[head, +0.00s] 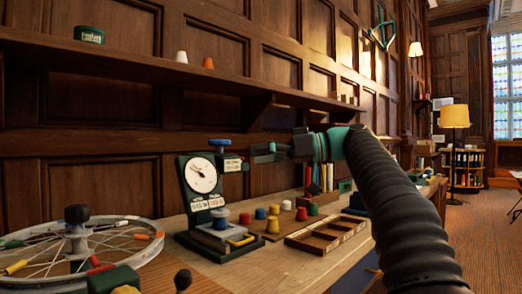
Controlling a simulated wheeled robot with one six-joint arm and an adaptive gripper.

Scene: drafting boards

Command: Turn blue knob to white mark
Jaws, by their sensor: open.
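A green gauge stand (187,205) with a round white dial (201,174) stands on the wooden bench at the centre left. A flat blue knob (220,142) sits at its upper right, above a small white label (233,164). A second blue piece (220,212) sits low on the stand's base. I cannot tell which of the two is the task's knob, and I cannot make out a white mark. My gripper (256,152) is open and empty, to the right of the upper blue knob, pointing left at about its height and apart from it in the picture.
Several coloured pegs (273,225) stand right of the gauge, beside an open wooden tray (327,233). A spoked wheel (75,255) lies at the front left. A shelf (150,72) runs along the panelled wall above. A few books (326,178) stand behind my arm.

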